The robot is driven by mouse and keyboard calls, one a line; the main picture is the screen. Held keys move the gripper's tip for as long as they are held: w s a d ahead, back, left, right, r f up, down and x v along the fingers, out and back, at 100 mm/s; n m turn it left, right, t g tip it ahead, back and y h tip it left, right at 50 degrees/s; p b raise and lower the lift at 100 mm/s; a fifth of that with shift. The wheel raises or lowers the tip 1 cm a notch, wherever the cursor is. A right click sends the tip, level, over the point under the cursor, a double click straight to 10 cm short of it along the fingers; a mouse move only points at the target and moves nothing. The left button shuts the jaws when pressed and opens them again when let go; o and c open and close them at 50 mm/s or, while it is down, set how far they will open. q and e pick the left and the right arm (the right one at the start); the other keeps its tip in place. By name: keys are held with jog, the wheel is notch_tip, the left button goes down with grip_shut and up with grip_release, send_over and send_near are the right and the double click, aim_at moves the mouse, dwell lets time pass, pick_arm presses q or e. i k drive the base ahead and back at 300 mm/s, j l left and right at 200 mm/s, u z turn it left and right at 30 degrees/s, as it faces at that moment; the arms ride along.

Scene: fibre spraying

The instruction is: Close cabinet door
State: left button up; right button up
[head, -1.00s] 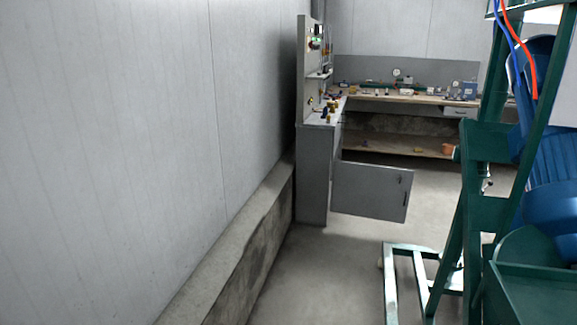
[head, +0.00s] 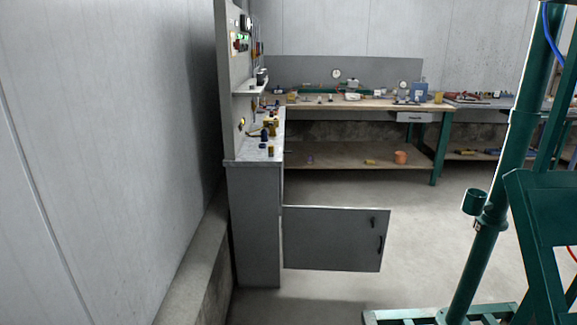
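The grey cabinet (head: 256,225) stands against the left wall in the head view, with a pale top holding small items. Its door (head: 334,240) stands open, swung out to the right from the cabinet's edge. A dark handle (head: 381,244) and a small dark lock or knob sit near the door's free right edge. The cabinet's inside is hidden from this angle. Neither of my grippers shows in the head view.
A green metal frame (head: 500,195) stands at the right, its base on the floor in front. A workbench (head: 350,103) with tools runs along the back. A low concrete ledge (head: 192,275) follows the left wall.

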aim_at(316, 237)
jog(key=i+z, duration=0.2)
jog(key=i, duration=0.35)
jog(key=i+j+z, duration=0.25)
jog(key=i, duration=0.35)
jog(key=i+j+z, duration=0.2)
jog(key=i, duration=0.35)
